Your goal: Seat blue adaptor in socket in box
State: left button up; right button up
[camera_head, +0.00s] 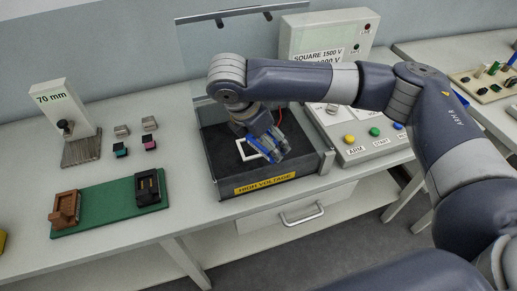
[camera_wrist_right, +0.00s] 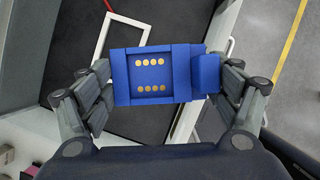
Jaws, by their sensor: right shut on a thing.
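The blue adaptor (camera_wrist_right: 151,74) is a flat block with two rows of gold contacts and a raised part at its right end in the right wrist view. My right gripper (camera_wrist_right: 160,88) is shut on it, one finger at each end. In the head view the gripper (camera_head: 266,143) holds the adaptor (camera_head: 272,155) inside the dark open box (camera_head: 226,190) marked HIGH VOLTAGE. A white square frame (camera_head: 241,148) lies on the box floor, partly covered by the adaptor; it also shows in the right wrist view (camera_wrist_right: 101,42). I cannot make out the socket itself. My left gripper is not in view.
A clear panel (camera_head: 195,60) stands up behind the box. A control panel (camera_head: 365,150) with yellow, green and blue buttons is at its right. Left are a green mat (camera_head: 105,208) with brown and black fixtures, several small blocks and a 70 mm stand (camera_head: 65,105).

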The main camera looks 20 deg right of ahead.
jog(key=w+d+n+t+y+b, duration=0.1)
jog(key=w+n+t+y+b, duration=0.25)
jog(key=w+n, duration=0.7)
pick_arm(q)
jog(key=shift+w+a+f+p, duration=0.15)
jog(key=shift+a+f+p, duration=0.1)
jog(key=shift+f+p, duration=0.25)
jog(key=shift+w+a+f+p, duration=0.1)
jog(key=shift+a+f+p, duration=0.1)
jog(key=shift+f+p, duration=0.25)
pick_arm(e)
jog(key=f+n, duration=0.1)
jog(key=f, duration=0.2)
jog(key=s+f+n, duration=0.1)
jog(key=f, duration=0.2)
jog(key=s+f+n+g+y, duration=0.1)
jog(key=f, duration=0.3)
jog(key=shift+s+d, duration=0.15)
jog(key=shift+s, duration=0.05)
jog(key=o, duration=1.1)
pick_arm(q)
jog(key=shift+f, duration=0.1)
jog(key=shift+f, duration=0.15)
pick_arm(e)
jog(key=v, duration=1.2)
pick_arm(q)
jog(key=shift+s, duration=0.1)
